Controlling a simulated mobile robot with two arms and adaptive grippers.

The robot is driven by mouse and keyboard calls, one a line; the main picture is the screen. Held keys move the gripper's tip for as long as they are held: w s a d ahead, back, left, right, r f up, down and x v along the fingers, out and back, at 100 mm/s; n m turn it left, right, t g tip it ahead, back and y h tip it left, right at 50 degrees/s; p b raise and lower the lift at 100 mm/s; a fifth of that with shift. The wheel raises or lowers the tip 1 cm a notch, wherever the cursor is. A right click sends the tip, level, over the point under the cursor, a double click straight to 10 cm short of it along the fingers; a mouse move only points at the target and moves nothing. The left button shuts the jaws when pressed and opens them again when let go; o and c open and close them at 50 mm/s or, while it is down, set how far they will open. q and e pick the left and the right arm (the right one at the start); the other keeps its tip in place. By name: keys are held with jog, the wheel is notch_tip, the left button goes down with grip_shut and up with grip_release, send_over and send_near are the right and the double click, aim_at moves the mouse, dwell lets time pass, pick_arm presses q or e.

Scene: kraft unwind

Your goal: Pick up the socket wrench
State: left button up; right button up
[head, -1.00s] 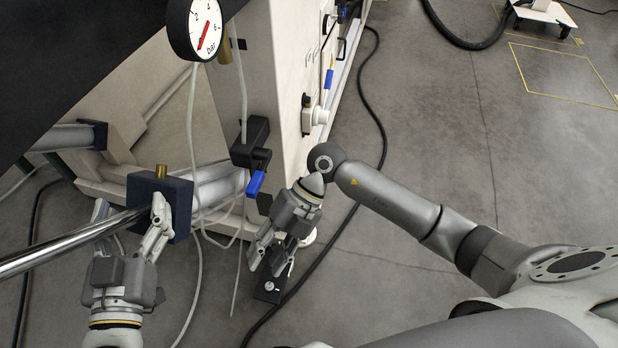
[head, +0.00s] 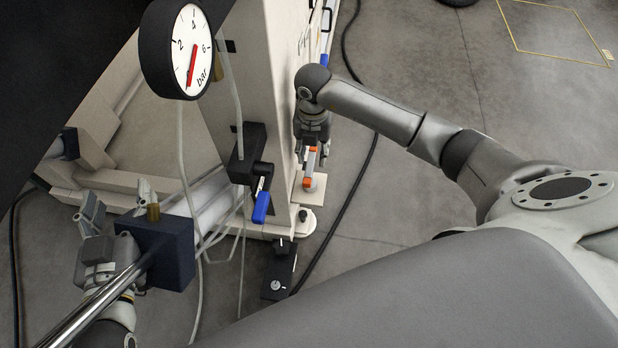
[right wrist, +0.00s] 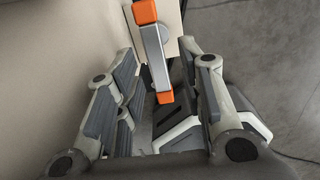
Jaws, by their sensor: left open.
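No object in these views is plainly a socket wrench. A grey bar with orange ends (head: 310,166) is at my right gripper (head: 312,152), beside the cream machine column; I cannot tell whether it is the wrench. In the right wrist view the bar (right wrist: 155,50) lies between and beyond the spread fingers (right wrist: 166,75), with no visible grip on it. My left gripper (head: 118,203) is open, its fingers rising behind the navy block (head: 170,262) at lower left; part of it is hidden by the block and the shiny rod.
A pressure gauge (head: 190,50) hangs at upper left. A blue-handled valve (head: 261,207) and pale hoses are on the cream column (head: 277,80). A black box with a knob (head: 277,275) is on the floor. A black cable (head: 352,195) runs right of it; open floor lies further right.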

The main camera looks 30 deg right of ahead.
aim_at(310, 164)
notch_tip(310, 164, down, 2)
jog(key=shift+f, duration=0.2)
jog(key=shift+a+f+b, duration=0.15)
jog(key=shift+f+b, duration=0.35)
jog(key=shift+f, duration=0.05)
jog(key=f+b, duration=0.1)
jog(key=f, duration=0.3)
jog(key=shift+a+b, duration=0.2)
jog(key=shift+b, duration=0.2)
jog(key=shift+f, duration=0.2)
pick_arm(q)
jog(key=s+d+r+t+h, duration=0.1)
jog(key=s+r+t+h, duration=0.1)
jog(key=r+t, duration=0.6)
notch_tip(310, 164, up, 5)
jog(key=shift+s+r+h, duration=0.1)
jog(key=shift+s+h, duration=0.3)
jog(key=shift+s, duration=0.15)
pick_arm(e)
jog(key=shift+c, duration=0.2)
grip_shut()
